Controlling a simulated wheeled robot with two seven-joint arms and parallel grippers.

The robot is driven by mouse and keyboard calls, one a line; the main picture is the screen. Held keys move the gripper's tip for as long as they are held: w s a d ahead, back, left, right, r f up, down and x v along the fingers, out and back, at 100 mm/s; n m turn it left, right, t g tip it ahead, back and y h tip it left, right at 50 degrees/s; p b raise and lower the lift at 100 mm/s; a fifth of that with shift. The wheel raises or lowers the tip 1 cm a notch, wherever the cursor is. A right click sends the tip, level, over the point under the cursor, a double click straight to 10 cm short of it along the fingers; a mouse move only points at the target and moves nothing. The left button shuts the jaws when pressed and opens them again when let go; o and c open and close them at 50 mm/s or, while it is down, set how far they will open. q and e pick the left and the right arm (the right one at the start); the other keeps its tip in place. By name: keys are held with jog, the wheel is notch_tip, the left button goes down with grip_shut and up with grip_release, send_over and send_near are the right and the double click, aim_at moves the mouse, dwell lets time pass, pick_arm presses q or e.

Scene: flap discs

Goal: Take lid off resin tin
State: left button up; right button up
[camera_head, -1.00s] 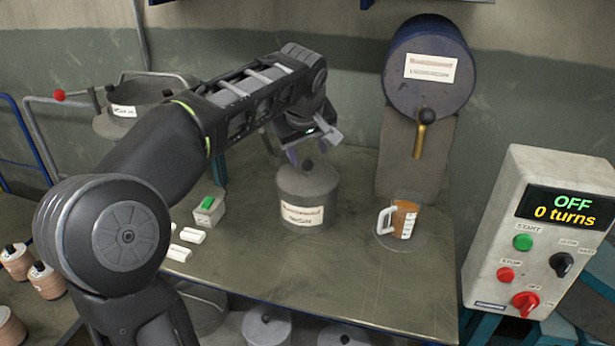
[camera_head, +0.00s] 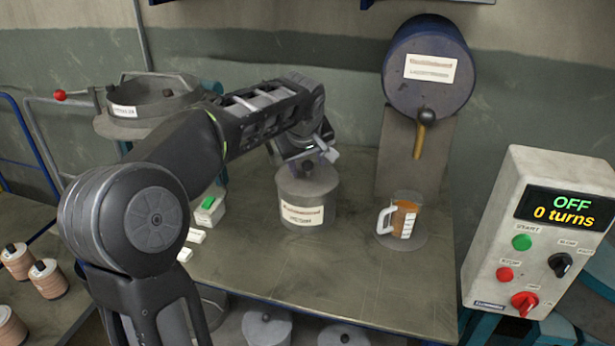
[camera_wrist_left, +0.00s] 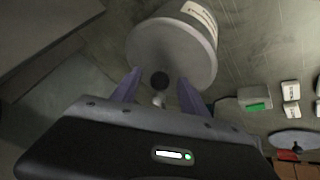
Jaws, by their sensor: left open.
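The resin tin (camera_head: 304,212) is a grey cylinder with a paper label, standing upright on the table. Its grey lid (camera_head: 318,186) with a dark round knob (camera_head: 308,168) sits on top. My left gripper (camera_head: 310,158) is at the knob, just above the lid. In the left wrist view the lid (camera_wrist_left: 150,50) faces the camera, and the knob (camera_wrist_left: 159,79) lies between the two open fingers of the gripper (camera_wrist_left: 158,88), with a gap on each side. My right gripper is not in view.
A measuring jug (camera_head: 402,218) with amber liquid stands right of the tin. Behind it is a blue drum (camera_head: 430,90) with a tap. A control box (camera_head: 540,230) reads OFF, 0 turns. A small green-topped box (camera_head: 210,208) and white blocks lie left. The table front is clear.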

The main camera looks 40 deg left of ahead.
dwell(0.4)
pick_arm(q)
grip_shut()
dwell(0.4)
